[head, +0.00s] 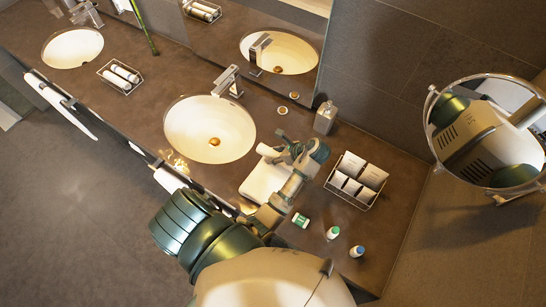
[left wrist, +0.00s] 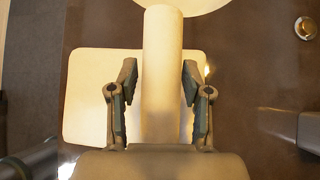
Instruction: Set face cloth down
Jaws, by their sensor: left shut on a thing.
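The face cloth is a cream-white roll; in the left wrist view the roll (left wrist: 162,75) runs lengthwise between the fingers. My left gripper (left wrist: 158,82) is shut on it, with one finger along each side. In the head view, the left gripper (head: 286,154) is over the counter near the front basin, and one end of the cloth (head: 267,150) shows beside it. A pale flat tray or mat (head: 258,187) lies below; it also shows in the left wrist view (left wrist: 85,95). The gap between cloth and tray cannot be told. My right gripper is not in view.
A basin (head: 200,128) with a faucet (head: 228,80) is left of the gripper. A soap bottle (head: 325,117), a wire basket of packets (head: 376,195) and small bottles (head: 333,232) stand to the right. A round mirror (head: 485,135) is at far right.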

